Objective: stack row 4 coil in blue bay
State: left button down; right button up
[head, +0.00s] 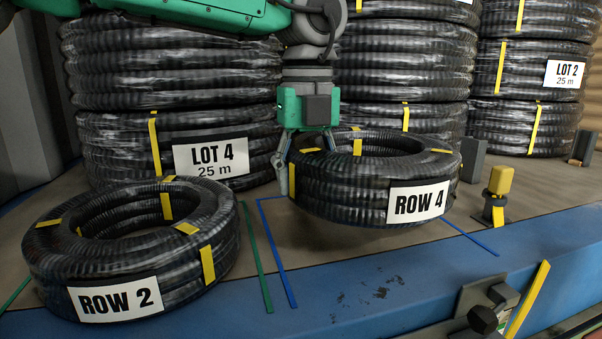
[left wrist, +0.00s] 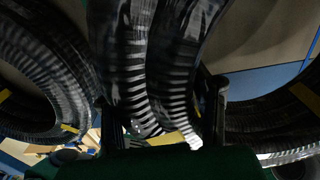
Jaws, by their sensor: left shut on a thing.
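The ROW 4 coil (head: 375,185) is a black ribbed hose ring with yellow ties and a white label facing me. My left gripper (head: 300,153) points down and is shut on the coil's left side. One finger is outside the ring; the other is hidden in the head view. In the left wrist view the hose (left wrist: 135,60) runs between both fingers (left wrist: 160,112). The coil is over the blue bay, between its left blue line (head: 278,255) and right blue line (head: 470,238). A shadow shows under it; a small gap below seems likely. My right gripper is not in view.
The ROW 2 coil (head: 222,240) lies at left, beside a green line (head: 256,257). The LOT 4 stack (head: 110,130), a middle stack (head: 420,60) and the LOT 2 stack (head: 515,125) stand behind. A yellow-topped post (head: 498,182) stands right. A blue edge beam (head: 400,285) runs in front.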

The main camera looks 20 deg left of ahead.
pick_arm(q)
jog(key=shift+d+f+b, duration=0.2)
jog(key=shift+f+b, duration=0.15)
jog(key=shift+f, duration=0.35)
jog(key=shift+a+f, duration=0.1)
jog(key=shift+f, duration=0.3)
jog(key=shift+a+f+b, duration=0.4)
jog(key=shift+f+b, duration=0.05)
jog(key=shift+f, duration=0.25)
jog(key=shift+a+f+b, duration=0.4)
jog(key=shift+f, duration=0.3)
jog(key=shift+d, duration=0.8)
jog(key=shift+s+a, duration=0.1)
jog(key=shift+a, duration=0.95)
jog(key=shift+d, duration=0.1)
jog(key=shift+d, duration=0.35)
jog(key=shift+d+r+p, duration=0.1)
jog(key=shift+d+p, duration=0.45)
jog(key=shift+p, duration=0.2)
jog(key=shift+a, duration=0.1)
